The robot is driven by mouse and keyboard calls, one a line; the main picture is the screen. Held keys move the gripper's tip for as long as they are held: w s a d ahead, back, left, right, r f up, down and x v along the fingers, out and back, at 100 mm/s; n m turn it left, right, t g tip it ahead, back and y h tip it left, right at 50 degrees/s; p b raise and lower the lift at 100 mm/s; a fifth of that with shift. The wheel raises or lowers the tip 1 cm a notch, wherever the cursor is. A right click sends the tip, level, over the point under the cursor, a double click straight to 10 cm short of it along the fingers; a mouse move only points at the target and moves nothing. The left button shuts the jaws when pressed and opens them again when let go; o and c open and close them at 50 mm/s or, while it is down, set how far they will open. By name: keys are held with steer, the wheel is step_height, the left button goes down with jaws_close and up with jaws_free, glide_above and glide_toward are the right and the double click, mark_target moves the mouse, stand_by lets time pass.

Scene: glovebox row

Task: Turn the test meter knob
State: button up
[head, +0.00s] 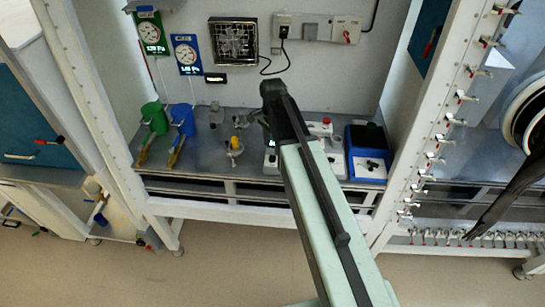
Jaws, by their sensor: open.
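A blue box-shaped instrument (353,148) stands at the right end of the grey bench, in the head view. It has a white face with a small dark knob (372,165), and it seems to be the test meter. My arm reaches up from the bottom of the picture. My gripper (272,90) is the dark end of it, left of the blue instrument and apart from it. The gripper is open and I see nothing held in it; its fingers are hard to make out. My arm hides part of a white device (334,160) beside the blue instrument.
Green (154,118) and blue (183,120) containers and a small brass-topped fitting (235,146) stand on the bench's left. A white post (425,130) with several red-tipped valves borders the bench on the right. Beyond it hangs a dark glove-like shape (505,200). Floor in front is clear.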

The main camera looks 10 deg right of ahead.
mark_target(272, 156)
step_height(272, 156, down, 6)
steer(key=b, duration=0.4)
steer(key=shift+b, duration=0.4)
steer(key=shift+r, duration=0.1)
jaws_close()
